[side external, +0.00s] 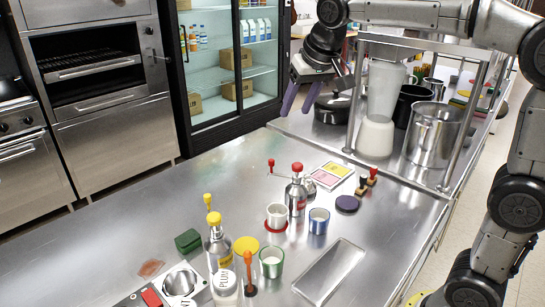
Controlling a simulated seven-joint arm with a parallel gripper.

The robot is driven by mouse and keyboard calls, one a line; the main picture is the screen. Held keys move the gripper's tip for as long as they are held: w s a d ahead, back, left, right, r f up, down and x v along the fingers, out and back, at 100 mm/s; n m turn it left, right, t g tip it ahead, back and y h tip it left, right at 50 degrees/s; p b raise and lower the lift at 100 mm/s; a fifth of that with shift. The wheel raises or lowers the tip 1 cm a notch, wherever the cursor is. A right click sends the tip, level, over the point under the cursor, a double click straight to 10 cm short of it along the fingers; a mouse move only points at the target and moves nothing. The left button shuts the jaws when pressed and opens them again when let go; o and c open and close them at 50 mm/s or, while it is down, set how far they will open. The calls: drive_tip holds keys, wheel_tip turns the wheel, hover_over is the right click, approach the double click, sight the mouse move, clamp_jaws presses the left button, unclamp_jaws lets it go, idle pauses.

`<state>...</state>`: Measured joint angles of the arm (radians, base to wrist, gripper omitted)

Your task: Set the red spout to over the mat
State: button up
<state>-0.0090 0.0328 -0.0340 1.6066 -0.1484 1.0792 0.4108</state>
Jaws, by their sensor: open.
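A silver bottle with a red cap (297,168) stands upright mid-counter. A thin spout arm runs from it to the left and carries a red knob (271,162) at its outer end. The spout lies over bare counter, behind and left of a white cup. That cup stands on a round red mat (276,226). A yellow mat (246,245) and a dark purple mat (347,204) lie empty, left and right of it. My gripper (299,111) is open and empty, purple fingers down, high above the far part of the counter and well clear of the bottle.
A second bottle with a yellow cap (214,218) and yellow-knobbed spout stands front left. A blue cup (319,220), green cup (271,262) and metal tray (329,271) are nearby. A steel shelf frame (360,100) with pots stands behind right. The counter's left back is clear.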

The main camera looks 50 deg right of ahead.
approach(272, 161)
drive_tip(key=shift+g, duration=0.4)
drive_tip(key=x, duration=0.4)
drive_tip(key=w+x, duration=0.1)
drive_tip(key=x, duration=0.3)
drive_tip(key=shift+w+d+f, duration=0.1)
drive_tip(key=shift+w+d, duration=0.1)
drive_tip(key=shift+c, duration=0.2)
clamp_jaws()
idle(0.8)
